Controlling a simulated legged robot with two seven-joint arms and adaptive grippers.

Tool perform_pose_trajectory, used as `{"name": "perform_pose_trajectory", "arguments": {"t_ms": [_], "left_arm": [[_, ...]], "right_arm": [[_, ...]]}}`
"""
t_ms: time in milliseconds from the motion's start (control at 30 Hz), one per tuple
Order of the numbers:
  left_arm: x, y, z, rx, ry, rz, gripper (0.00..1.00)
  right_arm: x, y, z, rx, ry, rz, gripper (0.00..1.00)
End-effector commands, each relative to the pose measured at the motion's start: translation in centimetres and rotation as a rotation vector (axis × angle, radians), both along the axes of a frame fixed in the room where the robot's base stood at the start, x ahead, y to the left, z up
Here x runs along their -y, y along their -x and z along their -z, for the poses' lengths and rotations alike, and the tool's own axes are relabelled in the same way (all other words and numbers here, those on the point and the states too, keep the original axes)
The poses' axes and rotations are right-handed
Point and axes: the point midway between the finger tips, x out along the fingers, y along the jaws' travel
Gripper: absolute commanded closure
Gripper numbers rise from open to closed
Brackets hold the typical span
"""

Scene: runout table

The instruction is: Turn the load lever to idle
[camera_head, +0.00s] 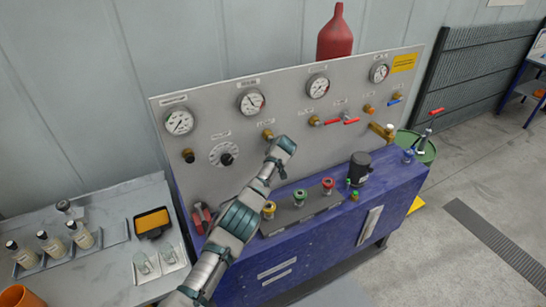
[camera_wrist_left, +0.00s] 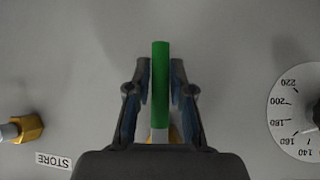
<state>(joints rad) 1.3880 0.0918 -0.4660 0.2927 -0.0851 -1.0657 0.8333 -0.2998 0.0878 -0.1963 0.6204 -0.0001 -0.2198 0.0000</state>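The lever with a green handle (camera_wrist_left: 160,85) is seen in the left wrist view, pointing up from a brass fitting at its lower end. I take it as the load lever, but its name label is not readable. My left gripper (camera_wrist_left: 160,75) has one finger on each side of the handle, with little room between them. I cannot tell whether the fingers touch it. In the head view my left gripper (camera_head: 285,146) is at the grey panel (camera_head: 220,105), beside a brass fitting (camera_head: 268,134), and hides the green handle. My right gripper is not in view.
A numbered dial (camera_head: 225,154) is left of the gripper; it also shows in the wrist view (camera_wrist_left: 305,112). Red levers (camera_head: 350,121) are to the right, gauges (camera_head: 252,102) above. Coloured valves (camera_head: 299,197) and a black motor-like part (camera_head: 359,168) stand on the blue bench (camera_head: 320,240).

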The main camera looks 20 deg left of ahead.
Motion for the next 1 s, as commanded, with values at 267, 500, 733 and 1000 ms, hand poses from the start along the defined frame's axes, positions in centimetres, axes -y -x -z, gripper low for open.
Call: {"name": "perform_pose_trajectory", "arguments": {"t_ms": [267, 500, 733, 1000], "left_arm": [[0.3, 0.0, -0.2, 0.0, 0.003, -0.001, 0.58], [0.7, 0.1, -0.3, -0.002, 0.004, -0.001, 0.58], [1.4, 1.0, -1.4, -0.002, 0.006, 0.001, 0.58], [2.9, 3.4, -4.3, 0.0, 0.008, -0.001, 0.58]], "right_arm": [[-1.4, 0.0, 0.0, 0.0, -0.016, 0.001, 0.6], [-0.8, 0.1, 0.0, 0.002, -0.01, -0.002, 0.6], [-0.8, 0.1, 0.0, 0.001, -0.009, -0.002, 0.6], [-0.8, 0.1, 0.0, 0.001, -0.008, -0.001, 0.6]]}}
